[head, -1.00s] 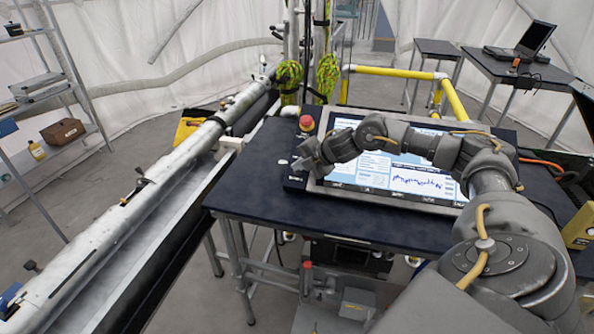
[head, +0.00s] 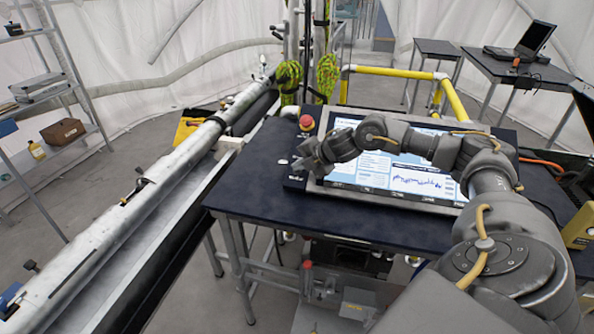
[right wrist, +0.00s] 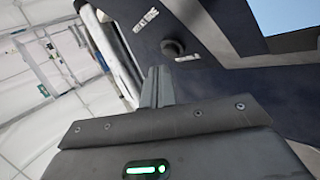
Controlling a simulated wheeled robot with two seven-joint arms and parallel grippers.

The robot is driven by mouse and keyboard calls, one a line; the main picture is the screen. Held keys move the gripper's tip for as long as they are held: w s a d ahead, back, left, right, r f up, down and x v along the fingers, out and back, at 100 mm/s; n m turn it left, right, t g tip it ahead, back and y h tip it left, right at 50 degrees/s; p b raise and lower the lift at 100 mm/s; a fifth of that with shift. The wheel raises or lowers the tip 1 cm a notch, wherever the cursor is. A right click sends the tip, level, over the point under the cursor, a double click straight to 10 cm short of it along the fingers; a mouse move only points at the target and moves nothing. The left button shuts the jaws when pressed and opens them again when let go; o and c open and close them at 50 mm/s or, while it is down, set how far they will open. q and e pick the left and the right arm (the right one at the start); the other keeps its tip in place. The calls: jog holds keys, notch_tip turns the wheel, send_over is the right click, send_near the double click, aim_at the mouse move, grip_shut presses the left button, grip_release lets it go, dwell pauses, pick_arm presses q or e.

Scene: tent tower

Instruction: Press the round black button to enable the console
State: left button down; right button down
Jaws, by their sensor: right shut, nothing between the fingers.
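The round black button (right wrist: 173,48) sits on the dark console panel in the right wrist view, between two white labels. My right gripper (right wrist: 157,75) is shut and empty, its fingertips just below and left of the button in that picture. A small gap shows between them in the picture; I cannot tell the depth. In the head view my right gripper (head: 300,165) is over the left side of the console (head: 345,193), and the button cannot be made out there. My left gripper is not in view.
A red mushroom button (head: 306,122) stands on the console's upper left. The lit screen (head: 415,182) is partly covered by my right arm. The console rests on a dark table (head: 260,190). A long metal tube (head: 150,185) runs along the left.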

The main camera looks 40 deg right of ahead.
jog(key=shift+w+d+f, duration=0.15)
jog(key=shift+f, duration=0.15)
jog(key=shift+w+d+f+b, duration=0.1)
jog(key=shift+d+f+b, duration=0.05)
jog(key=shift+f+b, duration=0.2)
dwell(0.6)
jog(key=shift+r, duration=0.1)
jog(key=shift+s+a+r+p, duration=0.2)
jog(key=shift+r+p, duration=0.25)
jog(key=shift+p, duration=0.15)
jog(key=shift+s+a+r, duration=0.1)
jog(key=shift+a+r, duration=0.05)
jog(key=shift+s+a+r+p, duration=0.1)
jog(key=shift+a+r+p, duration=0.1)
jog(key=shift+r+p, duration=0.45)
jog(key=a+r+p, duration=0.1)
jog(key=s+a+r+p, duration=0.1)
jog(key=p, duration=0.1)
jog(key=shift+s+r, duration=0.2)
jog(key=shift+r, duration=0.2)
